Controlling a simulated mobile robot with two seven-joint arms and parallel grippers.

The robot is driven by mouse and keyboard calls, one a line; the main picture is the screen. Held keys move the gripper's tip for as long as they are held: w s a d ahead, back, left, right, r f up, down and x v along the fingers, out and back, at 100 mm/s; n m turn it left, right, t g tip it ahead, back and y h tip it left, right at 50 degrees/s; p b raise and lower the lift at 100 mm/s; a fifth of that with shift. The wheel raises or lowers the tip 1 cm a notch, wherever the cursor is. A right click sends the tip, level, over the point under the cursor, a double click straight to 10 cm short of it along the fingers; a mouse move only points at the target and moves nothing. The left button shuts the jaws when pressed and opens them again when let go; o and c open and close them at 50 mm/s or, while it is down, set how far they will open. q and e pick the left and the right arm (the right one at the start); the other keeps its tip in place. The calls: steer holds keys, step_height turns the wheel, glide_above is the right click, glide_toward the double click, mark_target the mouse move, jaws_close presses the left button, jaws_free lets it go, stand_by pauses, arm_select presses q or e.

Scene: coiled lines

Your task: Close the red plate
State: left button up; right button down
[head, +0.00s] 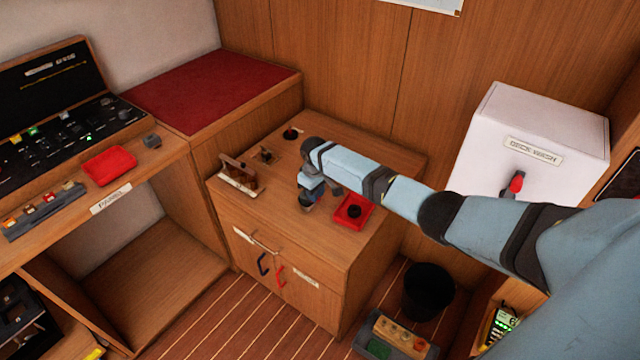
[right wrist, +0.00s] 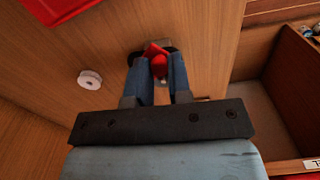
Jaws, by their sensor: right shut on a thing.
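A red square plate (head: 366,222) with a black round middle lies on top of the wooden cabinet. A red patch (right wrist: 56,8) at the upper left of the right wrist view may be this plate. My right gripper (head: 308,204) is just left of the plate, low over the cabinet top. In the right wrist view its fingers (right wrist: 161,68) are shut on a small red piece (right wrist: 156,50), with a dark oval patch behind it. The arm hides this piece in the head view. My left gripper is not in view.
A small wooden rack (head: 238,174) and a black round fitting (head: 291,133) share the cabinet top (head: 315,250). A red tray (head: 108,165) lies on the left desk. A white box (head: 535,125) with a red-handled switch stands at right. A black bin (head: 428,290) is on the floor.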

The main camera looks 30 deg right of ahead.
mark_target(303, 198)
steer(key=m, duration=0.1)
steer(key=a+m+p, duration=0.1)
steer(key=shift+w+a+r+m, duration=0.1)
steer(key=shift+w+a+m, duration=0.05)
steer(key=shift+w+m, duration=0.25)
steer(key=shift+w+a+m+p, duration=0.3)
steer(key=shift+m+p, duration=0.1)
steer(key=shift+m, duration=0.5)
steer(key=m, duration=0.1)
steer(key=w+m, duration=0.1)
steer(key=shift+a+m, duration=0.3)
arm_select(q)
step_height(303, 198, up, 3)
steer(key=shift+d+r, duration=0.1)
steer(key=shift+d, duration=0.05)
arm_select(e)
steer(key=shift+w+m, duration=0.25)
steer(key=shift+m, duration=0.15)
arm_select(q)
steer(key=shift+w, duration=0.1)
arm_select(e)
steer(key=c, duration=1)
jaws_free()
steer(key=shift+c, duration=0.2)
